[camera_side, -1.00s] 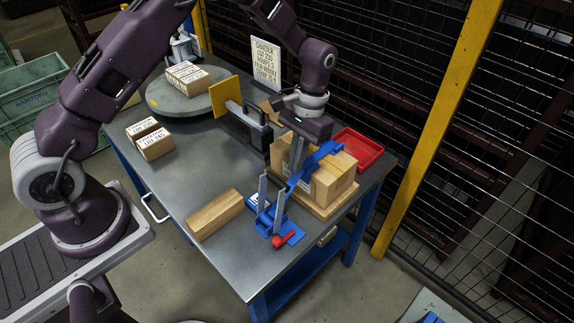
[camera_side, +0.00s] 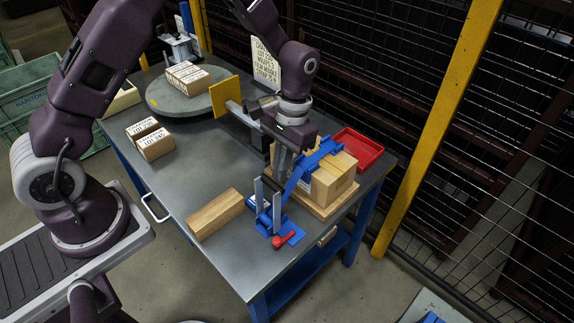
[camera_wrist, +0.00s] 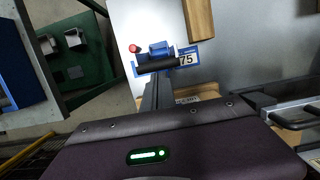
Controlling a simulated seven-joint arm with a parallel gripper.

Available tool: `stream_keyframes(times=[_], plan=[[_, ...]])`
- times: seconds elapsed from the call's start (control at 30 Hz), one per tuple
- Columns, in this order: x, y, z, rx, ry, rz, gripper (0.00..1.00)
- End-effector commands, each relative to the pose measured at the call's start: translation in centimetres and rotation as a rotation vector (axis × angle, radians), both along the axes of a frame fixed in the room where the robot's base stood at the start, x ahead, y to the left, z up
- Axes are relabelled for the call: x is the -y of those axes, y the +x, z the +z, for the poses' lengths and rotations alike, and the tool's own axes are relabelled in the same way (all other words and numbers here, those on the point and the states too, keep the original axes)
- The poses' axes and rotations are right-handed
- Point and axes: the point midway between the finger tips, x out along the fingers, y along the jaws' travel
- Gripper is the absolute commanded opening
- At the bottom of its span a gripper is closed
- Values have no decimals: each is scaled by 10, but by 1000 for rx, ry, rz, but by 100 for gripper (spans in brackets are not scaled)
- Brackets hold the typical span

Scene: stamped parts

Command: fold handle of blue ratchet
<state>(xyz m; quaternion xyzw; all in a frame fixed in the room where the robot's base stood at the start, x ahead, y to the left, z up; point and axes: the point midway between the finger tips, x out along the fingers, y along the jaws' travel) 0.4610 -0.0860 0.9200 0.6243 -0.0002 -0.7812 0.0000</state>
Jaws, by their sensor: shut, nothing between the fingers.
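The blue ratchet (camera_side: 268,220) stands at the near right part of the table. It has grey uprights and a red knob (camera_side: 284,239) at its front foot. A blue strap (camera_side: 298,178) slants up from it over the wooden boxes. In the wrist view, the ratchet (camera_wrist: 160,49) shows as a small blue body with a dark roller, beyond my fingers. My gripper (camera_side: 280,176) is shut and empty, pointing down just behind the ratchet's uprights and left of the strap. Whether it touches either is unclear. The fingers (camera_wrist: 157,78) partly cover the wrist view below the ratchet.
Strapped wooden boxes (camera_side: 334,181) stand on a wooden board right of my gripper, with a red tray (camera_side: 358,150) behind. A wooden block (camera_side: 214,214) lies left of the ratchet. A yellow plate (camera_side: 225,96) and dark fixture stand behind.

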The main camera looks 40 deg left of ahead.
Motion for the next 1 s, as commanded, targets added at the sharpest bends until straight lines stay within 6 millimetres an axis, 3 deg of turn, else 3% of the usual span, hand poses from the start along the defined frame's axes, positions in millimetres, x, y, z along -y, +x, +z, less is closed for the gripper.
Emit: stream_keyframes(times=[0.47, 1.0], plan=[[0, -72, 5, -3, 0, 0, 0], [0, -146, -26, -4, 0, -2, 0]])
